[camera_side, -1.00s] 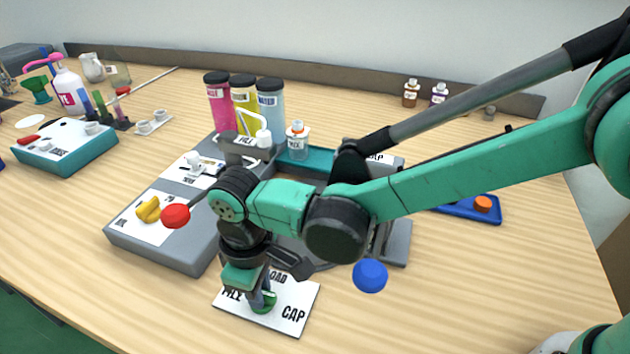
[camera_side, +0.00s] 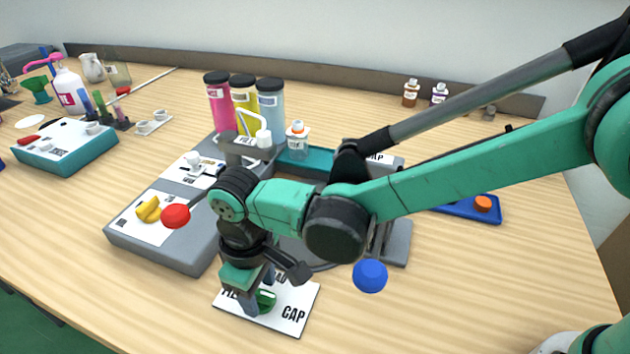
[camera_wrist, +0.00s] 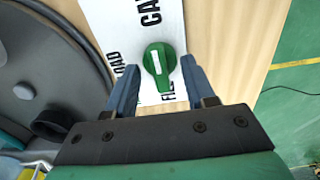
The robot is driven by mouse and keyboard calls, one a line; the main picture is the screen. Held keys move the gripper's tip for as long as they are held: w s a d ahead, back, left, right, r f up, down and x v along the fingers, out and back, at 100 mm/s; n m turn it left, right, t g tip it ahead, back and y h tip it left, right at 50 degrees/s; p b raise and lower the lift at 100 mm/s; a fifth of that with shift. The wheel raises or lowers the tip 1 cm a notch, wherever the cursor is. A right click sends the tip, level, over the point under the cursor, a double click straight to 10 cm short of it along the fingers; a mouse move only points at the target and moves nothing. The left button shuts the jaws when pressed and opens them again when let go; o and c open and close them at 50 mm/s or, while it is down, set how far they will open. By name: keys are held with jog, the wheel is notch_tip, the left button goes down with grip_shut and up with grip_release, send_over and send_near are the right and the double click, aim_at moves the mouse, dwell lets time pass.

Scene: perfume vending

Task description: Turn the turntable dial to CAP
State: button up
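The dial is a green knob (camera_wrist: 159,60) with a white mark, mounted on a white plate (camera_side: 308,296) printed LOAD, FILL and CAP. In the wrist view, CAP is at the top, LOAD at the left and FILL just below the knob. The knob's narrow end lies toward FILL. In the side view the knob (camera_side: 266,300) is partly hidden by my fingers. My gripper (camera_wrist: 159,70) is open, with one blue-grey finger on each side of the knob and a small gap on both sides. It points down over the plate.
The grey machine base (camera_side: 160,240) with a yellow knob (camera_side: 148,210) and a red ball (camera_side: 175,216) stands close left of my gripper. A blue ball (camera_side: 370,275) shows right of the plate. The wooden table front is clear.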

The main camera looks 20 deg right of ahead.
aim_at(262, 291)
jog(key=shift+r, duration=2.8)
jog(key=shift+d+r, duration=0.15)
jog(key=shift+d, duration=0.05)
jog(key=s+d+r+m+t, duration=0.1)
jog(key=d+r+m+t, duration=0.1)
jog(key=d, duration=0.7)
jog(key=s+d+r+m+t, duration=0.1)
jog(key=d+m, duration=0.3)
jog(key=d, duration=0.5)
jog(key=s+d+r+m+t, duration=0.1)
jog(key=d+r+m+t, duration=0.1)
jog(key=d, duration=0.8)
jog(key=shift+s+r+m+t, duration=0.15)
jog(key=shift+r+m+t, duration=0.3)
jog(key=shift+t, duration=0.65)
